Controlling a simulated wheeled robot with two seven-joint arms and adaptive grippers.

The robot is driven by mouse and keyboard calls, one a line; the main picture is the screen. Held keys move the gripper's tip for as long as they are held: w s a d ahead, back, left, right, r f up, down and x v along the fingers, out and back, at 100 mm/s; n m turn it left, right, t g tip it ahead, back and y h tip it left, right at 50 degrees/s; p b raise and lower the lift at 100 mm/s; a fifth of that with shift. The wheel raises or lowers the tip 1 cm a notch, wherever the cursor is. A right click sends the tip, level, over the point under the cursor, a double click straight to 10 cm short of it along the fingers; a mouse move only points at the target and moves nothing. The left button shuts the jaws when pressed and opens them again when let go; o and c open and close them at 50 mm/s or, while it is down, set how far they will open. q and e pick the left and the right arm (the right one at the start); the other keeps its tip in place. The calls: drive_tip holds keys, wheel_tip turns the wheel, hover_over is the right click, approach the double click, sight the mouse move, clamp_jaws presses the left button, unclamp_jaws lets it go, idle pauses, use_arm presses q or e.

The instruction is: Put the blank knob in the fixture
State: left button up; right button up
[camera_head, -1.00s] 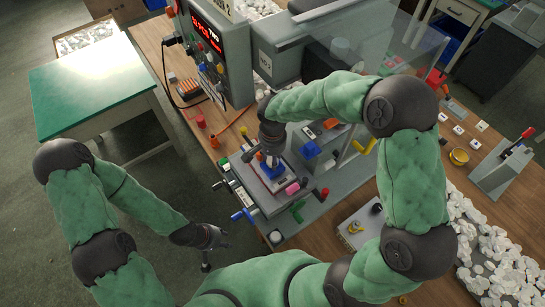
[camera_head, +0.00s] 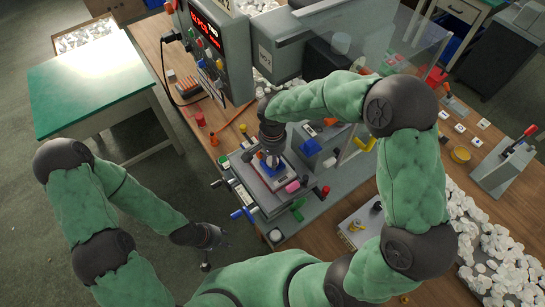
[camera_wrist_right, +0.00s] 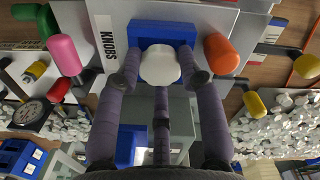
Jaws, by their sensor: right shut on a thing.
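The blank knob is a white round piece (camera_wrist_right: 160,65) between the fingers of my right gripper (camera_wrist_right: 160,75), which is shut on it. In the head view, my right gripper (camera_head: 272,150) points down over the blue fixture (camera_head: 270,168) on the machine's grey bed, hiding the knob. In the right wrist view, the blue fixture (camera_wrist_right: 158,30) lies directly behind the knob. I cannot tell whether the knob touches or sits in it. My left gripper (camera_head: 206,258) hangs low, away from the machine; its fingers are too small to read.
Coloured handles surround the bed, including a pink one (camera_head: 292,187) and a blue one (camera_head: 243,213). A control box (camera_head: 215,45) stands behind left. A clear guard (camera_head: 410,45) is at the back right. White knobs (camera_head: 495,250) are piled at the right. The green table (camera_head: 90,85) is clear.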

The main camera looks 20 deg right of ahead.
drive_tip(key=shift+f, duration=0.2)
idle(0.4)
drive_tip(key=o, duration=0.9)
drive_tip(key=shift+r+p, duration=1.65)
drive_tip(key=shift+r, duration=1.45)
drive_tip(key=shift+s+f, duration=0.1)
drive_tip(key=shift+f, duration=0.05)
